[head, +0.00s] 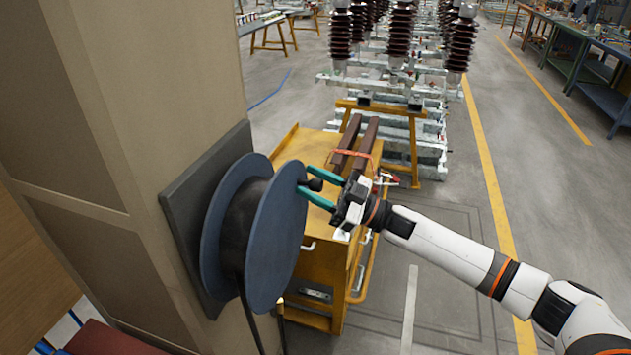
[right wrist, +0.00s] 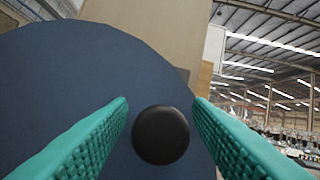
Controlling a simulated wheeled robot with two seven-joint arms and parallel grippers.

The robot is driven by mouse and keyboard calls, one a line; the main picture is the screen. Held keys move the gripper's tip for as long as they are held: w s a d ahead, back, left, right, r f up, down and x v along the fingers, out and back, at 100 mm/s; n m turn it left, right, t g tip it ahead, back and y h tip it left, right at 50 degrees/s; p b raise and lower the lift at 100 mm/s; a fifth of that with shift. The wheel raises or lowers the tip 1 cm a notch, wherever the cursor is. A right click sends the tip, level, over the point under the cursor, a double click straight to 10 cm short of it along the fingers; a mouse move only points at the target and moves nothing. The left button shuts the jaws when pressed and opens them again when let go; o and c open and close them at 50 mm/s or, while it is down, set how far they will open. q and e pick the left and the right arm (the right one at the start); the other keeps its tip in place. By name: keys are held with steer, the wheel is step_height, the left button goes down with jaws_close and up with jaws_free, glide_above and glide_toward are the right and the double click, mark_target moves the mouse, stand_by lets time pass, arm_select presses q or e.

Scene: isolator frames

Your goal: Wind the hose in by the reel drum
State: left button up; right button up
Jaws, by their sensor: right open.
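The blue reel drum (head: 279,238) is mounted on a dark plate on the beige pillar, with dark hose (head: 236,230) wound between its two flanges. A length of hose (head: 250,318) hangs down below the drum. A round black knob (head: 316,184) stands out from the drum's front flange; it also shows in the right wrist view (right wrist: 161,135). My right gripper (head: 301,178) is open, with its teal fingers on either side of the knob and their tips near the flange. Whether a finger touches the knob I cannot tell. My left gripper is not in view.
The beige pillar (head: 160,80) fills the left side. A yellow cart (head: 312,262) with brown bars on top stands just behind the drum and gripper. Insulator stacks (head: 400,35) stand farther back. Open grey floor lies to the right.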

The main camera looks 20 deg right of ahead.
jaws_close()
steer(key=shift+f, duration=0.15)
